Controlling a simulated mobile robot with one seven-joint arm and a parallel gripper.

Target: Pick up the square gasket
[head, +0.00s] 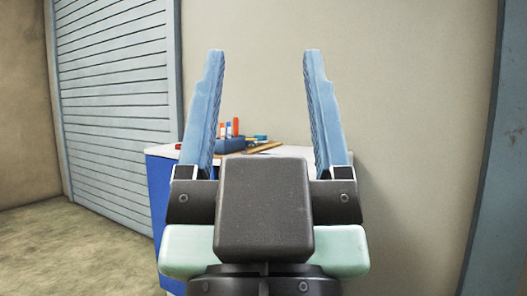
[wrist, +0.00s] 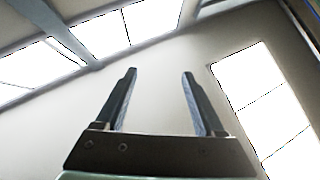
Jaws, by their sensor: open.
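My gripper (head: 258,105) is open and empty, with its two blue fingers pointing up in the head view. It also shows in the wrist view (wrist: 158,95), with its fingers spread against a plain wall. No square gasket can be made out in either view. Part of the worktable behind is hidden by my gripper and wrist.
A table with a white top and blue side (head: 160,195) stands behind my gripper against the wall. A blue bin (head: 230,145) with orange and red items and a brown flat piece (head: 264,147) lie on it. A shutter (head: 115,90) is at left. The floor at left is clear.

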